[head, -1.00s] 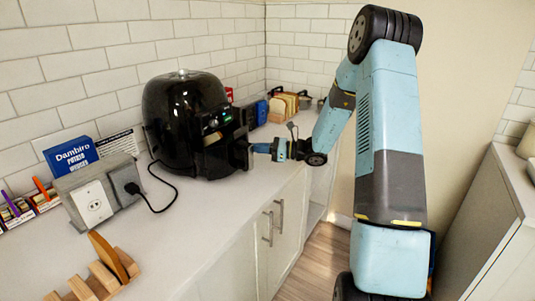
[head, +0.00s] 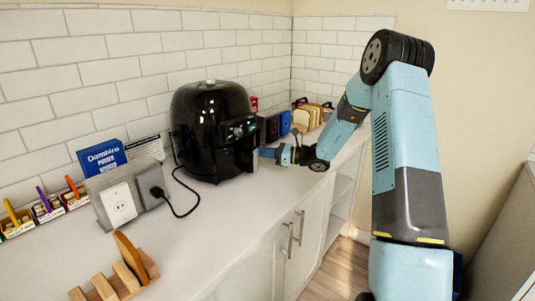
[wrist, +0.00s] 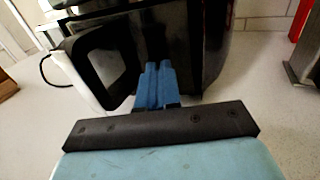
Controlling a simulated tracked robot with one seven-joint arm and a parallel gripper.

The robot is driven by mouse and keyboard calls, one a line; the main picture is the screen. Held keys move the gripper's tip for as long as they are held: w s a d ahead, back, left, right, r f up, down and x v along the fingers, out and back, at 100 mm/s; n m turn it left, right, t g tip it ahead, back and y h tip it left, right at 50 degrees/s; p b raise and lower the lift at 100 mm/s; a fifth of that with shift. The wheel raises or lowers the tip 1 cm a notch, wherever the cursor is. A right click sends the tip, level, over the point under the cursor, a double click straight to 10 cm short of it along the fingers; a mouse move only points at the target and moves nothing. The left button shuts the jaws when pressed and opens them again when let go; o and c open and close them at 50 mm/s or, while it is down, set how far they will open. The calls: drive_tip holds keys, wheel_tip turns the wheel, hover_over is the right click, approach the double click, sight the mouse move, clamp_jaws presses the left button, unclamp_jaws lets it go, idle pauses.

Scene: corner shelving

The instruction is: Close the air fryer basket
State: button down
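The black air fryer (head: 212,125) stands on the counter against the tiled wall. Its basket front (head: 243,155) faces right, and from this angle I cannot tell whether a gap remains around it. My gripper (head: 268,153) is at the basket front. In the wrist view, the blue fingers of my gripper (wrist: 155,82) are together with nothing visible between them. They point at the dark fryer front, beside the looped black basket handle (wrist: 98,62). Contact between the fingertips and the front is hard to judge. The black fryer body (wrist: 210,45) fills the top middle.
A grey outlet box (head: 123,200) with a plugged-in cord stands left of the fryer, by a blue potato box (head: 101,158). A wooden rack (head: 118,280) is in front. Bread slices (head: 305,118) stand beyond the fryer. The counter (head: 225,220) before the fryer is clear.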

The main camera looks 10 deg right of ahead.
drive_tip(key=shift+a+r, duration=0.1)
drive_tip(key=shift+a, duration=0.3)
drive_tip(key=shift+d, duration=0.1)
